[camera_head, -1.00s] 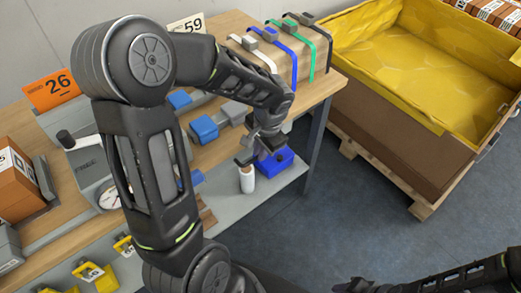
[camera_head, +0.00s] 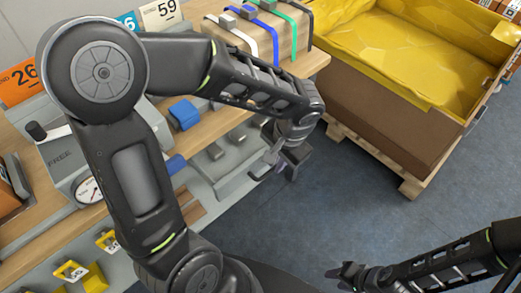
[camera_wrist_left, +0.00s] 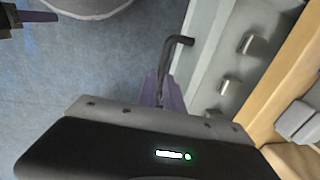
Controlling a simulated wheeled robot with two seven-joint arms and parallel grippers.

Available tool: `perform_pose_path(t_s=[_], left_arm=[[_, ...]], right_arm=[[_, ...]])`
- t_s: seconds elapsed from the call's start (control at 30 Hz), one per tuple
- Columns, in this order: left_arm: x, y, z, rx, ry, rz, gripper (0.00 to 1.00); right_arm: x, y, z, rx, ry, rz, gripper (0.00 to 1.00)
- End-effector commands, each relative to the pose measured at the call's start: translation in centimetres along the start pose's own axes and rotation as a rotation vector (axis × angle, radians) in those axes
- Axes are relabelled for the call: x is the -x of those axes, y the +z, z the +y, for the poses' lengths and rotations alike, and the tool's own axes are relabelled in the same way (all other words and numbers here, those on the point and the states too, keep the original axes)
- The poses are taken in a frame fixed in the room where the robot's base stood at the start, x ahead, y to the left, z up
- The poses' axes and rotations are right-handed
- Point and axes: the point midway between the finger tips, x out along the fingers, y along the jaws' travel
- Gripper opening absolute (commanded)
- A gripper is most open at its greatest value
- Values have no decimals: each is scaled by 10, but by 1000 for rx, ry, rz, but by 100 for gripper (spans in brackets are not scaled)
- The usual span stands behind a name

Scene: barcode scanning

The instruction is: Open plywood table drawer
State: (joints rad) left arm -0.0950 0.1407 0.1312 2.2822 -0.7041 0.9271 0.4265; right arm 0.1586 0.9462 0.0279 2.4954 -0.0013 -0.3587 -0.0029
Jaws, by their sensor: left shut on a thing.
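The plywood table (camera_head: 208,122) stands at the left in the head view. A light grey drawer (camera_head: 236,172) juts out from under its right front edge, with grey blocks inside. The drawer also shows in the left wrist view (camera_wrist_left: 208,65), standing out from the wooden edge. A dark bent handle (camera_wrist_left: 174,52) sits on its front. My left gripper (camera_head: 268,160) is at the drawer front. In the left wrist view its fingers (camera_wrist_left: 163,92) are shut on the handle. My right gripper (camera_head: 346,273) is small at the bottom right, away from the table; its jaw opening is unclear.
A cardboard box with yellow lining (camera_head: 400,60) stands on a wooden pallet (camera_head: 410,184) at the right. A strapped box (camera_head: 280,40) sits on the tabletop. A gauge (camera_head: 89,190) is at the left. The floor (camera_head: 330,215) in front is clear.

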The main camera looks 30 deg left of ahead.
Motion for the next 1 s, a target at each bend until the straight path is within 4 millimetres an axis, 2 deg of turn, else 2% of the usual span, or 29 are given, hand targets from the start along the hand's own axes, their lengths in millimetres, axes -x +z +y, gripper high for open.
perform_pose_path(t_s=[0.1, 0.33, 0.77, 0.8, 0.9, 1.0], left_arm=[[3, -1, 24, -6, -1, 5, 0], [9, 0, 51, -2, -1, 3, 0], [12, 0, 56, 1, 0, 2, 0], [12, 0, 56, 1, 0, 2, 13], [11, 0, 56, 1, 0, 2, 20], [11, 0, 56, 1, 0, 1, 20]], right_arm=[[-9, 0, 4, 0, 0, 0, 36], [-14, 0, 6, 1, 0, 0, 36], [-15, 0, 6, 1, 0, 0, 36], [-15, 0, 6, 1, 0, 0, 36], [-15, 0, 6, 1, 0, 0, 36], [-15, 0, 6, 1, 0, 0, 36]])
